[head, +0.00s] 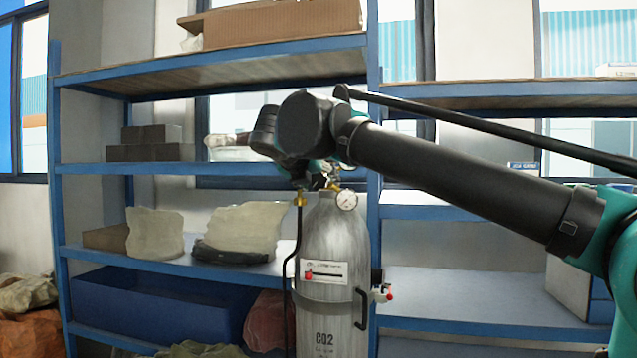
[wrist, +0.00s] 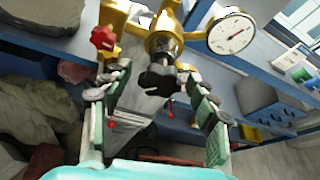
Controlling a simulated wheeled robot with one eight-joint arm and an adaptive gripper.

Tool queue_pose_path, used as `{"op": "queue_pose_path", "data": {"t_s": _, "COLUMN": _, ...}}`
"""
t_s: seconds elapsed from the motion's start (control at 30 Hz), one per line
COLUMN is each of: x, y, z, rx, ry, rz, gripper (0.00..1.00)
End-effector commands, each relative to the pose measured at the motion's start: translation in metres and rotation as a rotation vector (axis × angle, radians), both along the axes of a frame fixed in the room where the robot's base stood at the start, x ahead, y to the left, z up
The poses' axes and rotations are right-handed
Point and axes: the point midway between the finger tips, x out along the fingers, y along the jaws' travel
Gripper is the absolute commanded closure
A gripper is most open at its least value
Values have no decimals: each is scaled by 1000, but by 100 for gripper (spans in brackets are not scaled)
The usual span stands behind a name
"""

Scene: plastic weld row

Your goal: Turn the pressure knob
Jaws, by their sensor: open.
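A grey CO2 cylinder (head: 333,240) stands upright in front of the shelves, with a brass regulator and a white-faced gauge (head: 347,200) at its top. In the wrist view, a black lobed knob (wrist: 157,80) sits on the regulator's front, and a red star-shaped knob (wrist: 103,38) is at upper left. The gauge (wrist: 231,33) is at upper right. My gripper (wrist: 154,78) is open, its fingers on either side of the black knob. I cannot tell whether they touch it. In the head view my arm hides most of the regulator and the gripper.
Blue shelving (head: 220,168) stands behind the cylinder, with dark boxes (head: 150,143), wrapped bundles (head: 240,228) and a blue bin (head: 150,305). A black hose (head: 288,275) hangs at the cylinder's left. A red-handled valve (head: 383,293) is at its right. The lower right shelf is mostly clear.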

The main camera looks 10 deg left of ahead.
Motion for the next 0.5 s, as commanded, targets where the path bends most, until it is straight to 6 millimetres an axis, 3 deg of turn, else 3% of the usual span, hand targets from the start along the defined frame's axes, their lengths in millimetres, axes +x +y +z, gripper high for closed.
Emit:
{"op": "queue_pose_path", "data": {"t_s": 0.3, "x": 3, "y": 0, "z": -1, "rx": 0, "ry": 0, "rz": 0, "gripper": 41}}
{"op": "queue_pose_path", "data": {"t_s": 0.5, "x": 3, "y": 0, "z": -1, "rx": 0, "ry": 0, "rz": 0, "gripper": 64}}
